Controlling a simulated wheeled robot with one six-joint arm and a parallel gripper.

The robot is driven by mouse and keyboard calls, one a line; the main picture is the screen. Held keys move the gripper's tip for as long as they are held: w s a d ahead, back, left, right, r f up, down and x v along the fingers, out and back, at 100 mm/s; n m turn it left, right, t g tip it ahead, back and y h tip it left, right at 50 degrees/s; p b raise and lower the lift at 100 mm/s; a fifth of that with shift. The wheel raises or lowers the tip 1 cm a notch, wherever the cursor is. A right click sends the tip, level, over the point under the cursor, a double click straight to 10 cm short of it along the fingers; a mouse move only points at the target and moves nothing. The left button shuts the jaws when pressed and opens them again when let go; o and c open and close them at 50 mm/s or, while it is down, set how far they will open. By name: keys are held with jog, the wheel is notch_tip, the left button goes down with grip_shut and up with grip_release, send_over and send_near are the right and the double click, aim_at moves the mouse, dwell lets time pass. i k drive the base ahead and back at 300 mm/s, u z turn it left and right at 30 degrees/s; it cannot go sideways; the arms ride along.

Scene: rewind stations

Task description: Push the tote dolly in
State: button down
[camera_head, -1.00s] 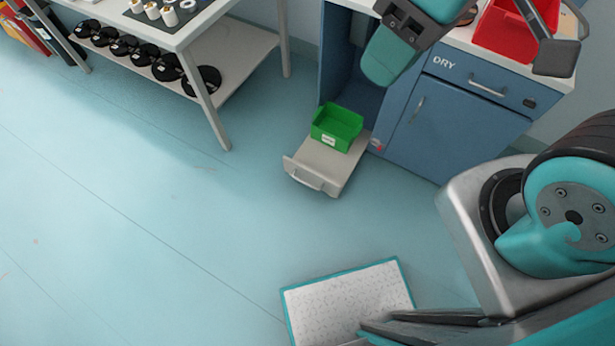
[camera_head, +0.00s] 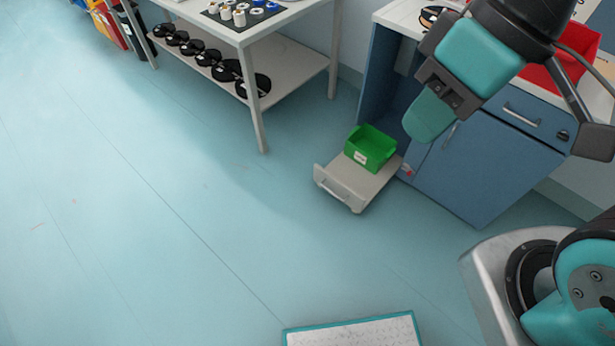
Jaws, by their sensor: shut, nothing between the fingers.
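The tote dolly (camera_head: 345,185) is a low grey platform with a handle on its front face. It sticks out of the open bay at the bottom of the blue cabinet (camera_head: 490,165). A green tote (camera_head: 371,148) stands on its rear part. My gripper (camera_head: 430,112) hangs in front of the cabinet, above and to the right of the dolly in the picture. Its teal fingers look shut and empty, apart from the dolly. The gripper hides part of the bay and the cabinet front.
A white table (camera_head: 262,105) with a lower shelf of black spools stands to the left of the dolly. A red bin (camera_head: 570,72) sits on the cabinet top. A speckled mat with a teal rim (camera_head: 350,323) lies at the bottom. The floor before the dolly is clear.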

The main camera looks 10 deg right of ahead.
aim_at(354, 186)
jog(key=u, duration=1.3)
jog(key=i, duration=0.95)
jog(key=z, duration=1.2)
